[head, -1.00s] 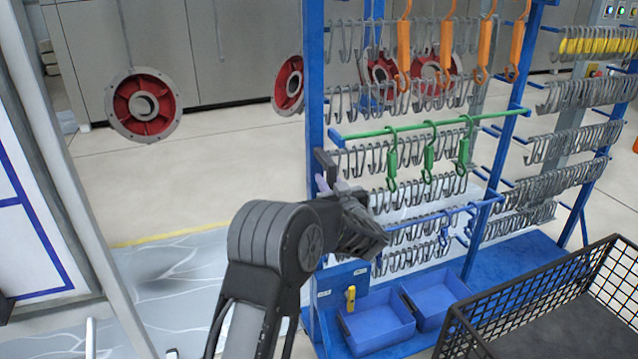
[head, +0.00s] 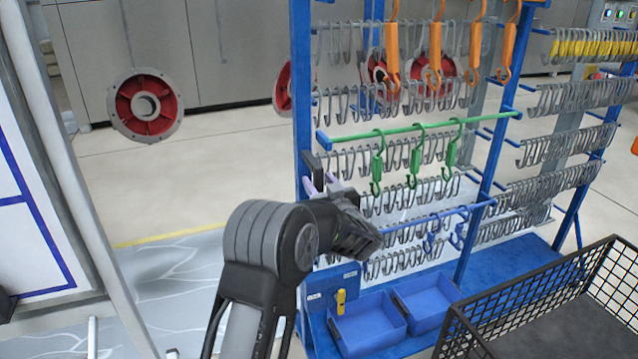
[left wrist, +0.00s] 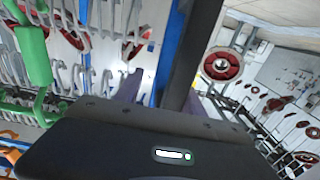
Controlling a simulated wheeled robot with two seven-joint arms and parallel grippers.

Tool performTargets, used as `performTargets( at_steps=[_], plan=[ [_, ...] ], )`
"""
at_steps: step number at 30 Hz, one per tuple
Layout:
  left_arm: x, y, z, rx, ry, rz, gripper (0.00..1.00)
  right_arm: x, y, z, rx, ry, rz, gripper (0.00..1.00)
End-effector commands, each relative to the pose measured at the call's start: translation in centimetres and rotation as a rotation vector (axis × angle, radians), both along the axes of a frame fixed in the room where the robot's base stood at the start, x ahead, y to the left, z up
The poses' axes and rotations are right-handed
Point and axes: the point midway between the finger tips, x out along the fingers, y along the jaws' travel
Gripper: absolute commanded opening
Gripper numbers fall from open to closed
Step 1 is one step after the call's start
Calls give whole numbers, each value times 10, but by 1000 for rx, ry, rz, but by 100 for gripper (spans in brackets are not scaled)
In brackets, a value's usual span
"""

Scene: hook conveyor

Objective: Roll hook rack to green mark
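The hook rack stands right of centre in the head view, with a blue post (head: 301,60), rows of grey hooks and a blue base (head: 520,262). Orange, green and blue hooks hang on it. My left gripper (head: 318,183) is at the rack's near left post, at the height of a dark upright handle (head: 312,168). In the left wrist view the handle (left wrist: 192,55) runs between its two purple fingers (left wrist: 163,97), and it appears shut on it. The contact is partly hidden. My right gripper is out of view. No green mark on the floor shows.
A black wire basket (head: 560,300) stands at the lower right, close to the rack base. Blue bins (head: 368,325) sit on the base. Red-centred discs (head: 146,106) hang at the back left. A white frame post (head: 75,190) stands left. Floor between is clear.

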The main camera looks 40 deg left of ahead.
Motion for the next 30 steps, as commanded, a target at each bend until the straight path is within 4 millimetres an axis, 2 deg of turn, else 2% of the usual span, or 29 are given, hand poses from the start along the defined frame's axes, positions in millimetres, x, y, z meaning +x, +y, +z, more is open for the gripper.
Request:
performTargets(
  at_steps=[5, 13, 18, 30],
  plan=[
    [-5, -13, 0, -1, 0, -8, 42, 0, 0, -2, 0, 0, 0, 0],
    [-30, -49, 0, -2, -1, -8, 42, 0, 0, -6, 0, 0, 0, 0],
    [-42, -64, 0, -3, -1, -6, 42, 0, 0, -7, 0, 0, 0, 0],
    [-45, -64, -2, -1, 0, 0, 42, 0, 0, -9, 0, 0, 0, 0]
  ],
)
